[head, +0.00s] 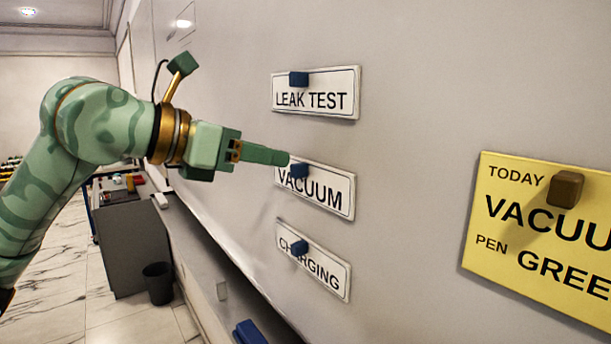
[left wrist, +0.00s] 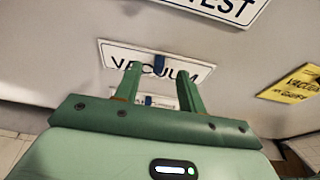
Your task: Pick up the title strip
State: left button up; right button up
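Three white title strips with black letters are on the grey wall board. The VACUUM strip (head: 325,195) is in the middle, between the LEAK TEST strip (head: 335,88) above and the CHARGING strip (head: 328,277) below. Each has a blue block-shaped knob; the VACUUM strip's knob (head: 299,171) is partly behind my fingers. My left gripper (head: 286,159) is at this knob. In the left wrist view the VACUUM strip (left wrist: 112,55) lies ahead, and its knob (left wrist: 158,64) sits between the spread fingers, with a gap on both sides. My right gripper is not in view.
A yellow card (head: 502,235) reading TODAY, VACUUM, PEN, GREEN is on the board at right, with a brown knob (head: 565,188). A blue object (head: 250,332) is at the bottom. A grey cabinet (head: 135,245) and dark bin (head: 158,283) stand at left.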

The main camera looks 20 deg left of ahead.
aim_at(292, 165)
pick_arm(q)
jog(key=x, duration=0.5)
jog(key=shift+f+p, duration=0.35)
jog(key=shift+p, duration=0.05)
jog(key=shift+s, duration=0.2)
jog(key=shift+c, duration=0.7)
grip_shut()
jog(key=shift+r, duration=0.1)
